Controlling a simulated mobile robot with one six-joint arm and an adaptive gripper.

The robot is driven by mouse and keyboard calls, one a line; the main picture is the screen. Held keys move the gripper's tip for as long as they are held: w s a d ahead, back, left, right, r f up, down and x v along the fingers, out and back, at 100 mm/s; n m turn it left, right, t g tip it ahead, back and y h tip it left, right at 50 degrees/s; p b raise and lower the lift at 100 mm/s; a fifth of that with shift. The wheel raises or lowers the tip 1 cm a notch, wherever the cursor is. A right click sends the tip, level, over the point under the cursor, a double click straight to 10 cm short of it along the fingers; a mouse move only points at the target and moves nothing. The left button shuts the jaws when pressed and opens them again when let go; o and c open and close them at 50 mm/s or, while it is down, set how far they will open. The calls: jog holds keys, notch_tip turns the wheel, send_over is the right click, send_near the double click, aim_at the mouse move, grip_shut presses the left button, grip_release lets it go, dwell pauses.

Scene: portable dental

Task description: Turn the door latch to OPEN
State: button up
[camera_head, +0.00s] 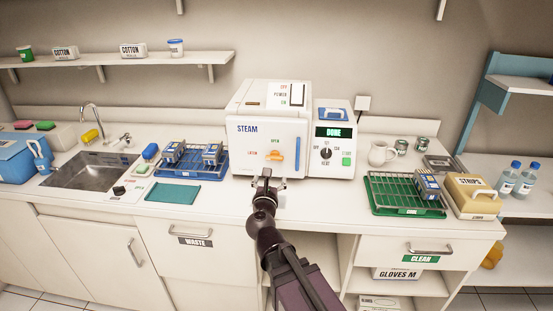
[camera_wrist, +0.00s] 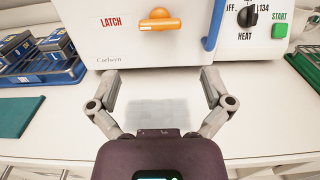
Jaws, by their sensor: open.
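The white steam sterilizer (camera_head: 262,130) stands on the counter with its front door facing me. Its orange door latch (camera_head: 274,156) sits low on the door, with a green OPEN label above it and a red label to its left. In the wrist view the latch (camera_wrist: 160,24) is a round hub with a roughly horizontal bar, beside the word LATCH; the OPEN label is out of frame there. My gripper (camera_head: 270,182) is in front of and below the latch. In the wrist view my gripper (camera_wrist: 160,75) has its fingers spread wide, with nothing between them, apart from the latch.
A blue vertical door handle (camera_head: 297,154) is right of the latch. The control panel (camera_head: 333,150) reads DONE and has a dial and a START button. A blue rack (camera_head: 188,172) stands left, a green rack (camera_head: 404,207) right. The counter directly before the door is clear.

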aim_at(274, 159)
jog(key=w, duration=1.1)
jog(key=shift+w+d, duration=0.2)
jog(key=shift+w, duration=0.15)
